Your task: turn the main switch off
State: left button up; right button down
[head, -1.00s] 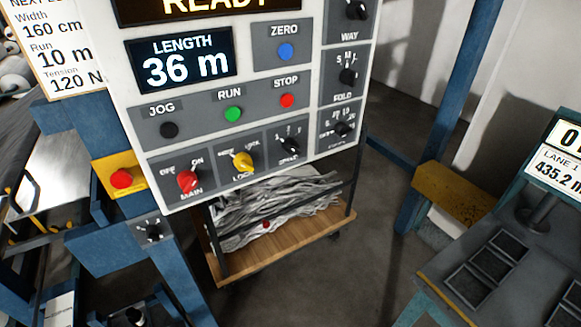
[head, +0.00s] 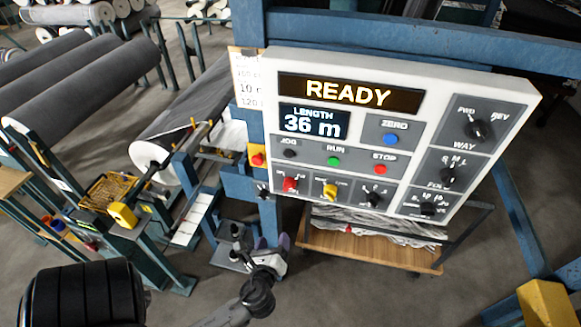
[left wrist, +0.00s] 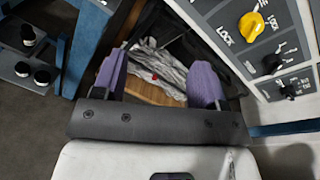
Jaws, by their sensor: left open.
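The main switch is a red knob (head: 290,184) at the lower left of the white control panel (head: 470,84). Its setting is too small to read now. It does not show in the left wrist view. My left gripper (head: 272,243) is below the panel's lower left corner, apart from the knob. In the left wrist view its purple fingers (left wrist: 161,72) are spread, with nothing between them. The yellow lock knob (head: 330,190), beside the main switch, also shows at that view's upper right (left wrist: 251,25). My right gripper is not in view.
A wooden-based cart (head: 365,250) with crumpled grey cloth stands under the panel. A blue post (head: 247,90) and a red button on a yellow box (head: 257,158) are left of the panel. Large grey rolls (head: 80,85) lie at the left.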

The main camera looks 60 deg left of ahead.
aim_at(288, 190)
pick_arm(q)
notch_tip(288, 190, up, 6)
jog(key=w+a+m+t+p, duration=0.1)
jog(key=w+m+t+p, duration=0.1)
jog(key=m+p, duration=0.3)
jog(key=shift+m+y, duration=0.3)
jog(key=shift+m, duration=0.5)
jog(key=p+x, duration=0.1)
jog(key=x, duration=1.2)
jog(key=shift+a+p, duration=0.15)
jog(key=shift+p, duration=0.2)
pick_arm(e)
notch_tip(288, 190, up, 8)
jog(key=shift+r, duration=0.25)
pick_arm(q)
jog(key=c, duration=0.9)
